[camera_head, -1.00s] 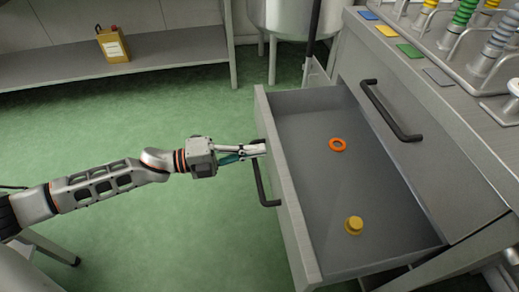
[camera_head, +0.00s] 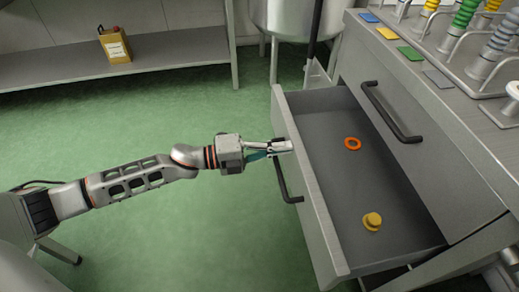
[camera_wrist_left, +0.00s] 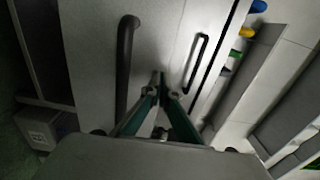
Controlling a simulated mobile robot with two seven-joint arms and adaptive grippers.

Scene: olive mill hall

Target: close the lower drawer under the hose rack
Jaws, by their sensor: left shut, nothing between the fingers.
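The lower drawer (camera_head: 310,195) is grey and stands partly open under the hose rack (camera_head: 478,45). An orange ring (camera_head: 353,143) and a yellow cap (camera_head: 372,221) lie inside it. Its black handle (camera_head: 289,186) is on the front face and also shows in the left wrist view (camera_wrist_left: 125,62). My left gripper (camera_head: 290,146) is shut and empty, with its fingertips at the drawer front, above and beside the handle and not around it. In the left wrist view the shut fingertips (camera_wrist_left: 159,80) point at the drawer front. My right gripper is not in view.
The upper drawer with its black handle (camera_head: 391,111) is shut. A low shelf (camera_head: 170,63) with a yellow canister (camera_head: 115,45) stands at the back left, and a steel tank (camera_head: 290,15) at the back. Green floor left of the drawer is clear.

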